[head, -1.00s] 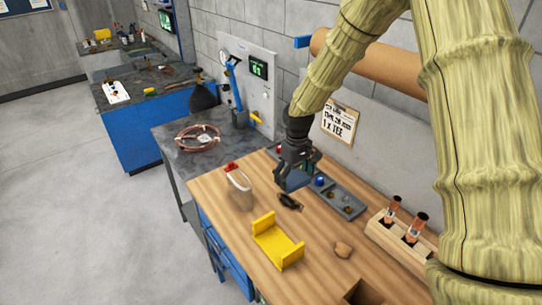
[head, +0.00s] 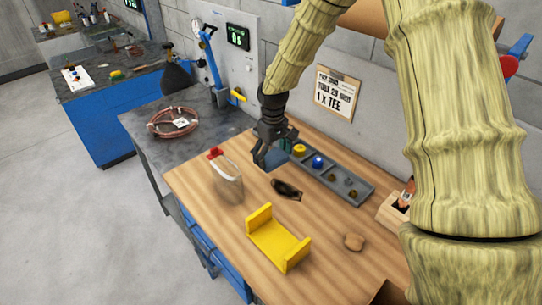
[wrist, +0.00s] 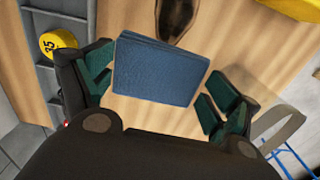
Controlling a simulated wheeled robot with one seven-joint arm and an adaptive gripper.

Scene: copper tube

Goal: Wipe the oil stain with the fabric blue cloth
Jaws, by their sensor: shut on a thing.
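The blue cloth (wrist: 160,70) is a folded flat square between the green-padded fingers of my gripper (wrist: 158,88) in the wrist view. My gripper is shut on it. In the head view my gripper (head: 270,155) is over the back of the wooden bench, with the cloth mostly hidden among the fingers. The oil stain (head: 287,190) is a dark glossy patch on the wood, just in front and to the right of my gripper. It also shows in the wrist view (wrist: 177,20), beyond the cloth's far edge. I cannot tell whether the cloth touches the wood.
A grey tray (head: 332,178) with yellow and blue round pieces lies right of my gripper. Wood around the stain is clear.

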